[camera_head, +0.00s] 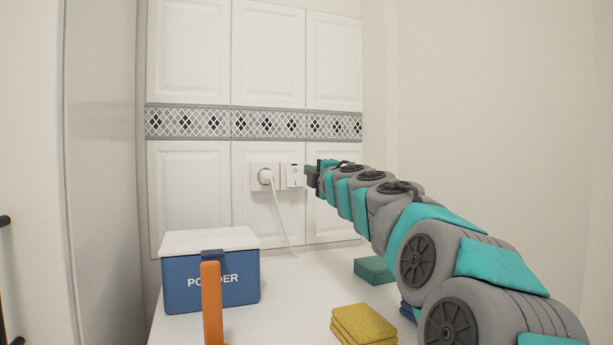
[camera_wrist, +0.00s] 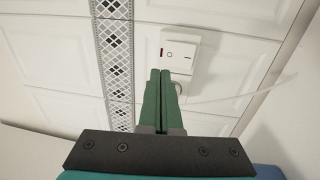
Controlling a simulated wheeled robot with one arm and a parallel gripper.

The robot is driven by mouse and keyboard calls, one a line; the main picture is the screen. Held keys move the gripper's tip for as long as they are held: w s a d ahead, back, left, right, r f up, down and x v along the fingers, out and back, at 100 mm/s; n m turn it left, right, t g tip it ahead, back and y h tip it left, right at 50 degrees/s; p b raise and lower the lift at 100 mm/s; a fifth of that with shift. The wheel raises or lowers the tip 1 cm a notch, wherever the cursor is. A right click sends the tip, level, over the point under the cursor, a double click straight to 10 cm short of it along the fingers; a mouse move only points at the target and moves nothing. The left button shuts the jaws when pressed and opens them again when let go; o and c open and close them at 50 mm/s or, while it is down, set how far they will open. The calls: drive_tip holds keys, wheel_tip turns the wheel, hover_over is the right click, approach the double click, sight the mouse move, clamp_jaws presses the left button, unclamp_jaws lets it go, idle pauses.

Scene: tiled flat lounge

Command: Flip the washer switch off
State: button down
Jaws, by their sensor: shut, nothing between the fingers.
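The white washer switch (camera_head: 294,175) is on the tiled wall, just right of a socket (camera_head: 256,184) with a white plug in it. In the wrist view the switch (camera_wrist: 181,48) shows a rocker with a small circle mark and a small reddish mark at its left. My gripper (camera_head: 309,172) is beside the switch's right edge in the head view. In the wrist view my gripper (camera_wrist: 160,74) has its green fingers together and empty, with the tips at the switch's lower left. Whether they touch it I cannot tell. The fingers partly hide the socket.
A white cord (camera_head: 282,222) hangs from the plug to the white top (camera_head: 300,283). On that top stand a blue powder box (camera_head: 211,285), a teal block (camera_head: 374,270) and yellow cloths (camera_head: 363,325). An orange upright piece (camera_head: 211,305) is in front of the box.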

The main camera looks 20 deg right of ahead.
drive_tip(key=shift+s+r, duration=0.2)
drive_tip(key=shift+s, duration=1.1)
drive_tip(key=shift+s+r, duration=0.2)
drive_tip(key=shift+s, duration=1.1)
